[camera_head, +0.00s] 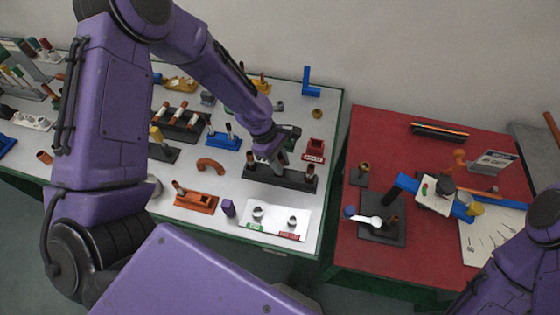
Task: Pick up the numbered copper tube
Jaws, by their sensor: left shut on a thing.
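My left gripper (279,162) reaches down from above to the middle of a long black rack (282,181) on the white table. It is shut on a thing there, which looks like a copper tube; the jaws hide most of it. A copper tube (251,160) stands upright in the rack's left end, and another copper tube (310,172) stands at its right end. Numbers on the tubes are too small to read. My right arm shows at the lower right edge, with its gripper out of view.
In front of the rack are a white plate (270,229) with two small round holders and an orange block (196,201). A red table (430,276) at right holds a blue-armed device (409,183).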

